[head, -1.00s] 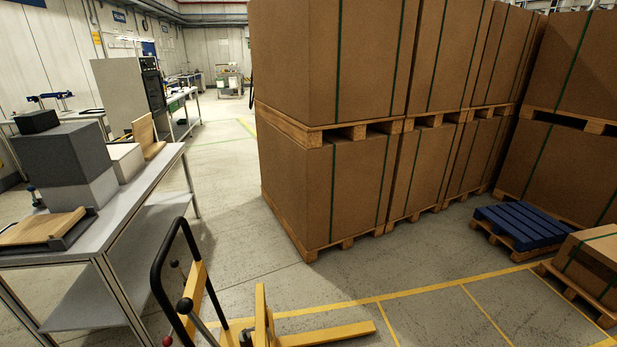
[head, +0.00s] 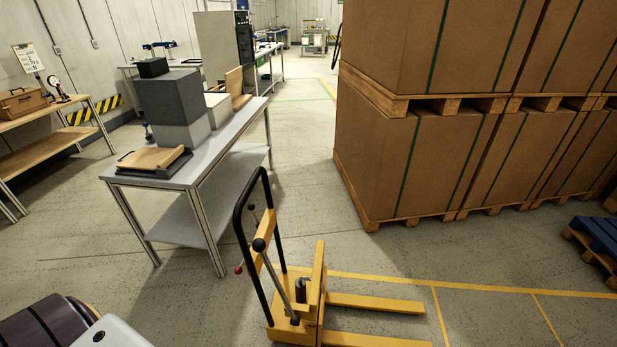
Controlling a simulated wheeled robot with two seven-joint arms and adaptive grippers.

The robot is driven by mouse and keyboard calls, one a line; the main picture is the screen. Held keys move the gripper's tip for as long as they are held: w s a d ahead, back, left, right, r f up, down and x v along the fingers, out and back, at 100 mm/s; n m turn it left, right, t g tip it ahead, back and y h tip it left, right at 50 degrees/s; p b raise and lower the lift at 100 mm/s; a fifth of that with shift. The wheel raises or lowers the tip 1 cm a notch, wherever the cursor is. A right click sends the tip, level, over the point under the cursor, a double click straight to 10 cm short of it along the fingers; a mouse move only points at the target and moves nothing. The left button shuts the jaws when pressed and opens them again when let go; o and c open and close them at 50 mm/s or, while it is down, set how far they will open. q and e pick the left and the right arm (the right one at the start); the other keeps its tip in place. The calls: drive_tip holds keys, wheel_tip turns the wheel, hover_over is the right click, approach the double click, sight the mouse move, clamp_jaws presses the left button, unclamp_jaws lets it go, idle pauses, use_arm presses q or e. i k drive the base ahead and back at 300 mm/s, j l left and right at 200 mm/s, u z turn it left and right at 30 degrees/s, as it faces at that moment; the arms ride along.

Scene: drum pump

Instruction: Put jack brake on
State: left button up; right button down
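A yellow pallet jack (head: 317,290) stands on the concrete floor at the lower middle of the head view. Its two forks point right. A black looped handle (head: 240,225) rises on its left side. A lever with a black ball knob (head: 259,245) leans over its base. A smaller lever with a red knob (head: 238,269) shows beside the handle. I cannot tell from this view which part is the brake or how it is set. Neither of my grippers is in view. Part of my own body shows at the lower left.
A grey workbench (head: 205,172) with boxes and a wooden board stands left of the jack. Tall stacks of strapped cartons (head: 400,170) on pallets stand behind right. Floor in front of the bench is clear.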

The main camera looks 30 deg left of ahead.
sight(251, 206)
drive_tip(key=j, duration=1.25)
drive_tip(key=i+j+u, duration=0.1)
drive_tip(key=j, duration=1.1)
